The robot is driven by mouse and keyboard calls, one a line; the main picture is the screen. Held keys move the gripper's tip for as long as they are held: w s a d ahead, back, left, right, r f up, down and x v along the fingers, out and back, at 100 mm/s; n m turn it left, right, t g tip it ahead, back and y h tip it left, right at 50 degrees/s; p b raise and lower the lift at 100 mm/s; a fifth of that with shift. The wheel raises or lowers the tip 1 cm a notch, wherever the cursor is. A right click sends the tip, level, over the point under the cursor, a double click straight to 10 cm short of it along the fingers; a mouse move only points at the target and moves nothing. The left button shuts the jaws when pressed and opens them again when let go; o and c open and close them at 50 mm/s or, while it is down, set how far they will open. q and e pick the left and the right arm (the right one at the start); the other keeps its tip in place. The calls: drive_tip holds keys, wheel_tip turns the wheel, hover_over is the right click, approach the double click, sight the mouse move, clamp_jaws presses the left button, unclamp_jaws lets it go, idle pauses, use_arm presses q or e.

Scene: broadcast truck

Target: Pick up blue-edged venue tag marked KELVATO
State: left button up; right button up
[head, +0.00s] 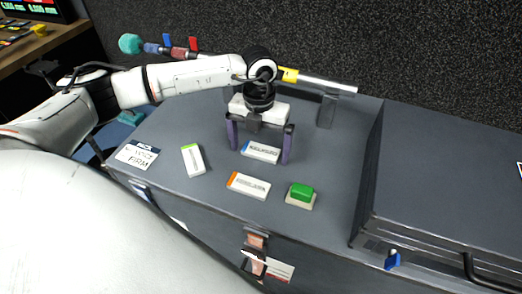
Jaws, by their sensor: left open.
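The blue-edged venue tag (262,152) lies flat on the grey case top. It is white with dark lettering too small to read surely. My left gripper (259,156) is above it, pointing down, with its two purple fingers open on either side of the tag. I cannot tell whether the fingers touch the tag. A green-edged tag (193,160) lies to the left. An orange-edged tag (248,186) lies nearer the front edge. My right gripper is not in view.
A green button on a pale base (302,193) sits right of the orange-edged tag. A printed card (137,154) lies at the left edge. A raised dark case (445,180) stands at right. A rail (328,84) with coloured parts runs behind my left arm.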

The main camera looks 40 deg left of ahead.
use_arm(q)
drive_tip(key=c, duration=1.1)
